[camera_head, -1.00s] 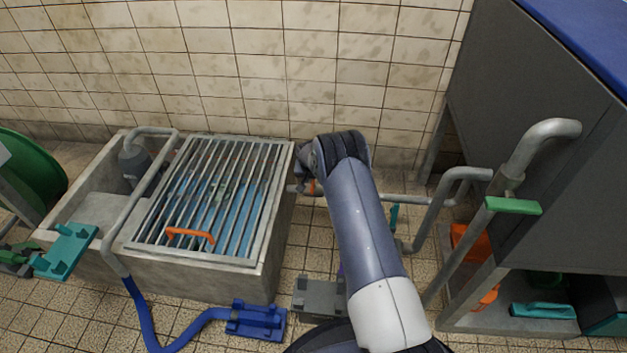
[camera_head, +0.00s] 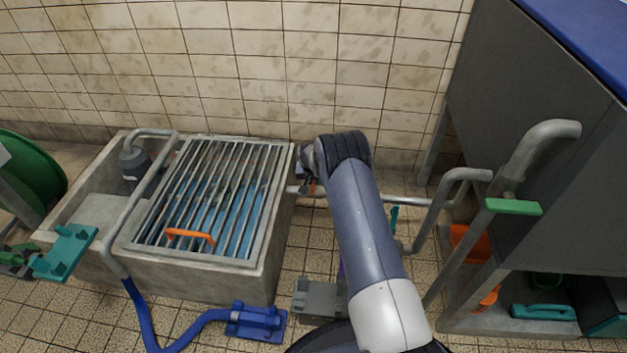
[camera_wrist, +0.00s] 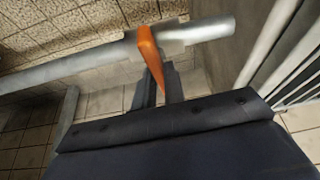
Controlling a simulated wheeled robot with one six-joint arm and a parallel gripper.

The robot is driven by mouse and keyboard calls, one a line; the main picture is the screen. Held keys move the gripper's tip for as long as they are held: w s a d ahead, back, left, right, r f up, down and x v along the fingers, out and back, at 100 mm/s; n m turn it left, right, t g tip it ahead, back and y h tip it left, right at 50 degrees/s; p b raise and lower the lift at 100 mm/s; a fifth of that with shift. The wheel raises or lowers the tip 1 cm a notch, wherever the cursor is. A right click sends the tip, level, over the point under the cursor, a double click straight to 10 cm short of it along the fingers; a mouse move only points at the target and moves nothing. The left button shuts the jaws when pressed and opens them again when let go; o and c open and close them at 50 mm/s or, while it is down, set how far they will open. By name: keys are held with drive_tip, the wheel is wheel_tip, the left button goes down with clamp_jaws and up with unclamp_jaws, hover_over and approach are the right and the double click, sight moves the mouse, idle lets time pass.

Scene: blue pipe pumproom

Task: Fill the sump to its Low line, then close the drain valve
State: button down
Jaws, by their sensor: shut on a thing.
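The sump (camera_head: 205,272) is a concrete tank at the left, with blue water (camera_head: 240,212) showing through its grey bar grating (camera_head: 142,245). I cannot make out a Low line. In the wrist view, an orange lever (camera_wrist: 148,45) stands on a fitting of a grey pipe (camera_wrist: 90,65). My gripper (camera_wrist: 160,82) is shut on the lower part of this lever. In the head view, the gripper (camera_head: 308,187) is mostly hidden behind my arm, beside the sump's right wall. I cannot tell from the lever alone whether the valve is open or closed.
A grey pump (camera_head: 133,165) stands at the sump's left, with a blue hose (camera_head: 180,345) on the floor. Pipes, a green lever (camera_head: 513,206) and a dark cabinet (camera_head: 540,130) are at the right.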

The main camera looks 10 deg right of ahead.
drive_tip(key=shift+n+y, duration=0.4)
drive_tip(key=shift+n, duration=0.8)
drive_tip(key=c, duration=1.5)
unclamp_jaws()
drive_tip(key=p+v, duration=0.3)
drive_tip(key=v, duration=0.7)
drive_tip(key=shift+s+r, duration=0.25)
drive_tip(key=shift+r, duration=0.1)
